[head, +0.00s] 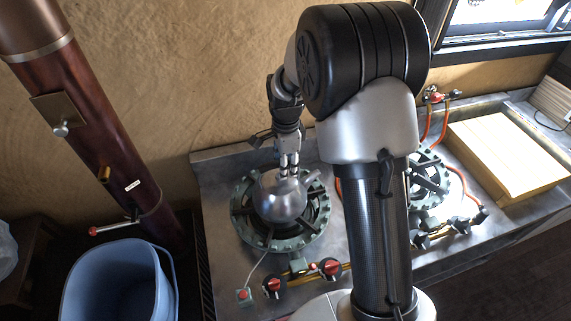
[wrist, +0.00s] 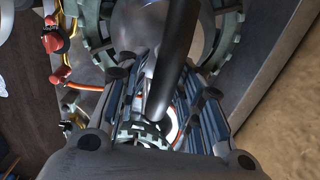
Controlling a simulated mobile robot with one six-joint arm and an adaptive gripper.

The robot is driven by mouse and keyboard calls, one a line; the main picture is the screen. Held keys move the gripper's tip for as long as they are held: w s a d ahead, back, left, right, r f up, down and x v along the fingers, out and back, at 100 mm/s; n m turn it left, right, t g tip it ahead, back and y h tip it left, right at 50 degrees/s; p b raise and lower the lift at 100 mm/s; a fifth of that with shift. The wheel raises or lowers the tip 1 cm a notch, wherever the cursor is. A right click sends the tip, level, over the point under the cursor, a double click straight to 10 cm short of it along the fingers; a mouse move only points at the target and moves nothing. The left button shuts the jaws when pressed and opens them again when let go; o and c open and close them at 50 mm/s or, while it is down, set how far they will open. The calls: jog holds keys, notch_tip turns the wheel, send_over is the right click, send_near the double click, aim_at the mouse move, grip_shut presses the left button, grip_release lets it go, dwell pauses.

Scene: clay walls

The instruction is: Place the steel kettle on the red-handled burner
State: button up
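The steel kettle (head: 281,203) is a round, shiny pot over the left green burner (head: 245,236), which has red-tipped knobs (head: 331,268) in front. It looks upright and roughly centred, apparently resting on the grate. My gripper (head: 289,166) points down at the kettle's top. In the wrist view, the kettle (wrist: 150,25) is partly hidden behind its dark bar handle (wrist: 176,50). The fingers of my gripper (wrist: 167,85) stand on either side of this handle, with gaps showing between them and it. The kettle's underside is hidden.
A second green burner (head: 428,180) with dark knobs stands to the right, partly behind my arm. A wooden board (head: 505,158) lies on the right counter. A blue bin (head: 118,285) and a dark red pipe (head: 90,120) stand left of the steel counter (head: 222,170). The clay wall is behind.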

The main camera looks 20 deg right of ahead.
jog(key=shift+o, duration=0.3)
jog(key=s+r+n+t+p, duration=0.1)
jog(key=s+r+n+p, duration=0.3)
jog(key=r, duration=1.5)
jog(key=s+a+r+n+t, duration=0.1)
jog(key=s+n, duration=0.6)
jog(key=s, duration=0.5)
jog(key=s+r+n+t+b, duration=0.1)
jog(key=s+r+n+t, duration=0.1)
jog(key=s+n, duration=0.5)
jog(key=shift+s+a+r, duration=0.2)
jog(key=shift+s+a, duration=0.15)
jog(key=shift+s, duration=2.05)
